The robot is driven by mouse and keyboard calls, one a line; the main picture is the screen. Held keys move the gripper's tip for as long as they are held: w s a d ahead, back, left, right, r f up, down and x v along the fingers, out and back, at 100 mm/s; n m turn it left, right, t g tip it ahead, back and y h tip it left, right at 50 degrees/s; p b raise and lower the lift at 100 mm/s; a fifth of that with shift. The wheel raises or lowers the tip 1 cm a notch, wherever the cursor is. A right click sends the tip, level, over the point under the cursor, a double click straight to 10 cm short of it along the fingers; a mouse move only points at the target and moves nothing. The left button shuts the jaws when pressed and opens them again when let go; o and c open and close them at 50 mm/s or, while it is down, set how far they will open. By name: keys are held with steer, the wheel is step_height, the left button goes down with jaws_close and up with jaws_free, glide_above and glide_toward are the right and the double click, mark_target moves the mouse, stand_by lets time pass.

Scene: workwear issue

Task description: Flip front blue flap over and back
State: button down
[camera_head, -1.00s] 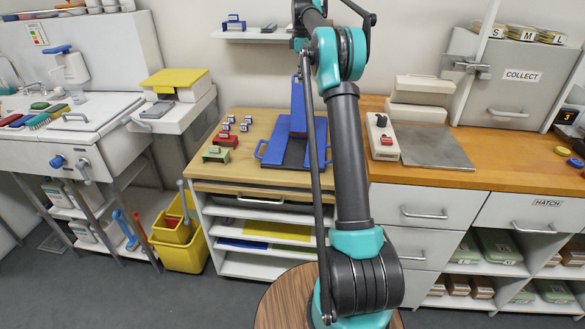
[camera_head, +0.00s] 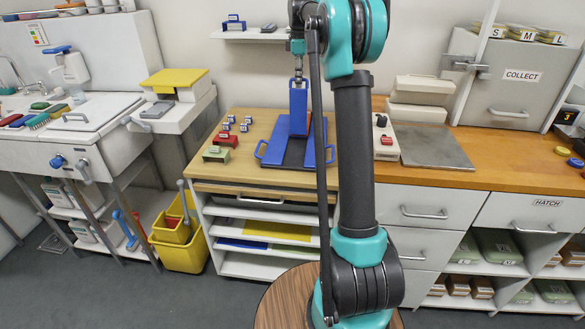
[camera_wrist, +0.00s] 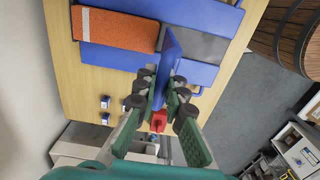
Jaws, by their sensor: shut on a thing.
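The blue folding board (camera_head: 275,142) lies on the wooden worktop with a dark strip down its middle; it fills the top of the wrist view (camera_wrist: 110,57). A blue flap (camera_head: 298,108) stands raised from the board, and in the wrist view the flap (camera_wrist: 172,65) is seen nearly edge-on. My gripper (camera_head: 298,72) is above the flap, at its upper end. In the wrist view my gripper (camera_wrist: 167,95) has its fingers closed on both sides of the flap. My arm hides part of the board's right side.
Red and green blocks (camera_head: 216,156) and small labelled pieces stand left of the board. A control box (camera_head: 384,148) and a grey plate (camera_head: 433,147) are to the right. In the wrist view an orange-brown piece (camera_wrist: 120,28) lies on the board.

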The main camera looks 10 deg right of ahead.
steer(key=shift+s+a, duration=0.25)
steer(key=shift+s, duration=0.55)
steer(key=shift+s+a+f, duration=0.6)
steer(key=shift+s+a, duration=0.25)
steer(key=shift+s, duration=1.75)
glide_above(291, 175)
steer(key=shift+f, duration=11.55)
steer(key=c, duration=1.8)
jaws_free()
steer(key=shift+r, duration=0.1)
